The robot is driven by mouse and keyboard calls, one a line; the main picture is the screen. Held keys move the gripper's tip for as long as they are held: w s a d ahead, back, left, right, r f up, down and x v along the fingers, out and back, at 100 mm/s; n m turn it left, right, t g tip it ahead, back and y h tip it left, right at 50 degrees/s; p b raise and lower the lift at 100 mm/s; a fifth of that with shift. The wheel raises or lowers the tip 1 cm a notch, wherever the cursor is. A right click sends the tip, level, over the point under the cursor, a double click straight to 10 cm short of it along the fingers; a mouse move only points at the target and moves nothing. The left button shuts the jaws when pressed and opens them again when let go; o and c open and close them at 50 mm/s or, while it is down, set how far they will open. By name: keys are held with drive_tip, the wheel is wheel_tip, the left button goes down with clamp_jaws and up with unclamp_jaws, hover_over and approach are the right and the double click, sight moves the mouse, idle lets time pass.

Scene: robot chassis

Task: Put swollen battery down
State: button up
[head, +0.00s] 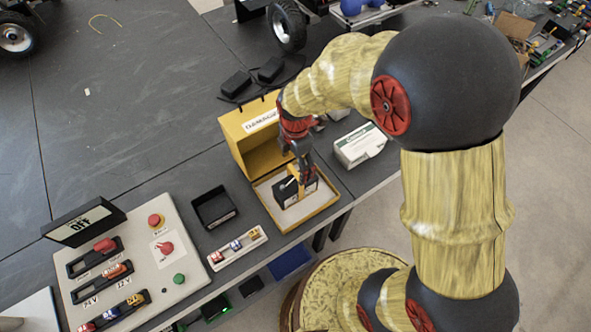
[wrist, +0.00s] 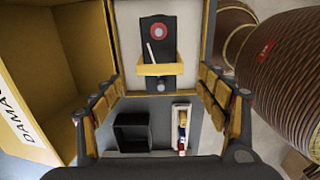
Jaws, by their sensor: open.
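The battery is a black block (head: 287,194) lying in the yellow box (head: 318,215), whose raised lid bears a "DAMAGED" label. In the wrist view the battery (wrist: 158,33) shows a red ring and a yellow band across it, against the box's pale floor. My gripper (head: 303,182) is at the battery from above and hides part of it. In the wrist view my gripper (wrist: 158,80) has its fingers spread wide on either side, with visible gaps to the battery. The battery's underside is hidden.
Left of the box are an empty black tray (head: 214,207), a pale holder with small coloured parts (head: 237,248) and a switch panel (head: 140,250). A white carton (head: 360,146) stands to the right. The bench's front edge runs close by. The dark tabletop at far left is mostly clear.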

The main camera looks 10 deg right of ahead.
drive_tip(key=s+d+r+m+t, duration=0.25)
drive_tip(key=r+m, duration=0.35)
drive_tip(key=r, duration=0.9)
drive_tip(key=s+d+r+m+t, duration=0.3)
drive_tip(key=s+d+r+m, duration=0.4)
drive_tip(key=s+r+m, duration=0.5)
drive_tip(key=s+m, duration=0.1)
drive_tip(key=m, duration=0.3)
drive_tip(key=shift+d+r+m+p, duration=0.15)
drive_tip(key=shift+r+m+p, duration=0.05)
drive_tip(key=shift+m+p, duration=0.1)
wheel_tip(320, 180, down, 6)
drive_tip(key=b, duration=0.5)
drive_tip(key=shift+r, duration=0.25)
drive_tip(key=shift+c, duration=0.3)
